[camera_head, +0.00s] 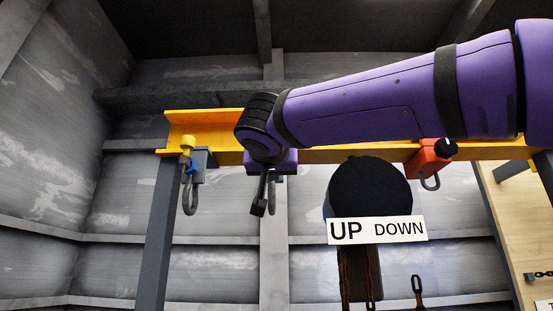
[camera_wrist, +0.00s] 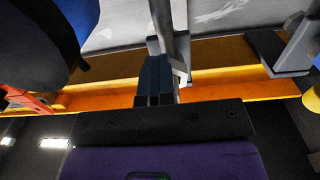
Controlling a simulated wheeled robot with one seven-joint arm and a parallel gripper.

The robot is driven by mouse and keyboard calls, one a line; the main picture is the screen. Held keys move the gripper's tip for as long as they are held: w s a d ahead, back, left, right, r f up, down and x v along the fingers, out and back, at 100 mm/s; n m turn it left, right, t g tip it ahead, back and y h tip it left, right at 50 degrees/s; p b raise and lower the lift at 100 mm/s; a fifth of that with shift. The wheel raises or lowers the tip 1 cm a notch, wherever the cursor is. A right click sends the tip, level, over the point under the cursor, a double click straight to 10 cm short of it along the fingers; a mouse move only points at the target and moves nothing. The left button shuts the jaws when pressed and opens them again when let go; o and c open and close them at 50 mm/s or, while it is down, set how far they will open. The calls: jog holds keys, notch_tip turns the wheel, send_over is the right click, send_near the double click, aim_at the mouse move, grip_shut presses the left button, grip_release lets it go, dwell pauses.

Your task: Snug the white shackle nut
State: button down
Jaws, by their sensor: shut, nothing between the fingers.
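My gripper (camera_head: 259,208) hangs below the yellow beam at mid-length in the head view, its fingers shut and empty. In the wrist view the shut fingers (camera_wrist: 154,82) reach up beside a grey shackle (camera_wrist: 165,22). A pale, white-looking piece (camera_wrist: 181,72) shows just right of the fingers and may be the white nut; the fingers partly hide it, and I cannot tell whether they touch it. In the head view that middle shackle (camera_head: 272,190) shows behind the fingers, and its nut is hidden by my wrist.
The yellow beam (camera_head: 215,118) spans the scene. A grey clamp (camera_head: 205,160) with a shackle and blue and yellow parts hangs left. A red clamp (camera_head: 427,160) with a black knob hangs right. A black drum (camera_head: 370,188) and UP/DOWN sign (camera_head: 378,230) are right of my gripper.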

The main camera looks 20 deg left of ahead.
jog(key=shift+y, duration=0.3)
jog(key=shift+s+a+f, duration=0.1)
jog(key=shift+s+f, duration=0.1)
jog(key=shift+s, duration=0.7)
jog(key=shift+s+a+f, duration=0.1)
jog(key=shift+s+f, duration=0.05)
jog(key=shift+s, duration=0.8)
jog(key=shift+s+a+f, duration=0.1)
jog(key=shift+s+f, duration=0.1)
jog(key=shift+s, duration=0.7)
